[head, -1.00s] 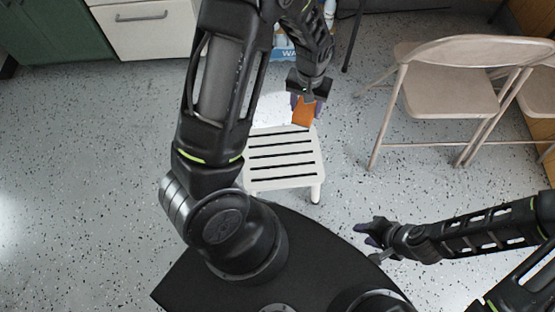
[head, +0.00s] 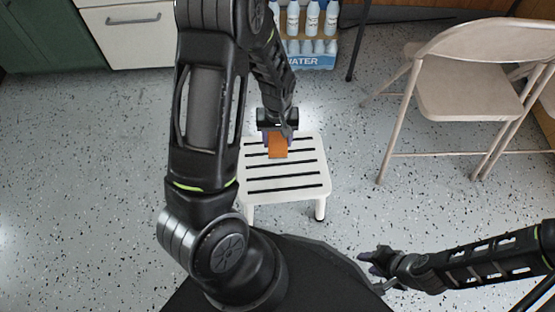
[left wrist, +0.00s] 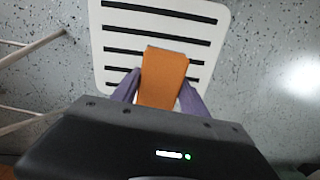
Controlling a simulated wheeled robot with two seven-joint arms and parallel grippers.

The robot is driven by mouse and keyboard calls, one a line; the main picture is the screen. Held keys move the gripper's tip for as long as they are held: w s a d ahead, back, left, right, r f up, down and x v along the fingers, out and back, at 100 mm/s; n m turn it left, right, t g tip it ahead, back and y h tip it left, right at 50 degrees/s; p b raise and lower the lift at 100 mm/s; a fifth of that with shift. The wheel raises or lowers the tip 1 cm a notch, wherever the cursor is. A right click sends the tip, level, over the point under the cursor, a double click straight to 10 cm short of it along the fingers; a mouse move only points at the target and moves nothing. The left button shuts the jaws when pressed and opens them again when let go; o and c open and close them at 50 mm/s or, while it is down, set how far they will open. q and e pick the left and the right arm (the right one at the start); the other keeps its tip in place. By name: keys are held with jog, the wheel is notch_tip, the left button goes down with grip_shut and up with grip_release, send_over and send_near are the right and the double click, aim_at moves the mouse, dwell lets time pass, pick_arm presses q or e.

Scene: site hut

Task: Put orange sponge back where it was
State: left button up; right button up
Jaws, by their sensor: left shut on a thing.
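The orange sponge (head: 278,147) is held between the fingers of my left gripper (head: 277,137), over the far part of a white slatted stool (head: 290,187). In the left wrist view the orange sponge (left wrist: 163,77) sits between the two purple fingers of my left gripper (left wrist: 160,88), with the white stool (left wrist: 215,65) behind it. I cannot tell whether the sponge touches the stool top. My right gripper (head: 371,262) is low at the right of the stool, away from it and with no object seen in it; its finger gap is unclear.
A blue pack of water bottles (head: 308,55) stands on the floor behind the stool. A beige folding chair (head: 465,95) stands at the right. A white drawer cabinet (head: 130,30) is at the back left. The speckled floor left of the stool is clear.

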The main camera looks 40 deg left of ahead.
pick_arm(q)
jog(key=b, duration=0.2)
send_over(277, 162)
notch_tip(277, 162, down, 6)
jog(key=shift+d+r, duration=0.1)
jog(key=shift+f+b, duration=0.7)
jog(key=shift+f, duration=1.2)
jog(key=shift+f, duration=0.1)
jog(key=o, duration=1.4)
jog(key=shift+r, duration=0.45)
notch_tip(277, 162, up, 11)
jog(key=p, duration=0.4)
jog(key=shift+r, duration=0.2)
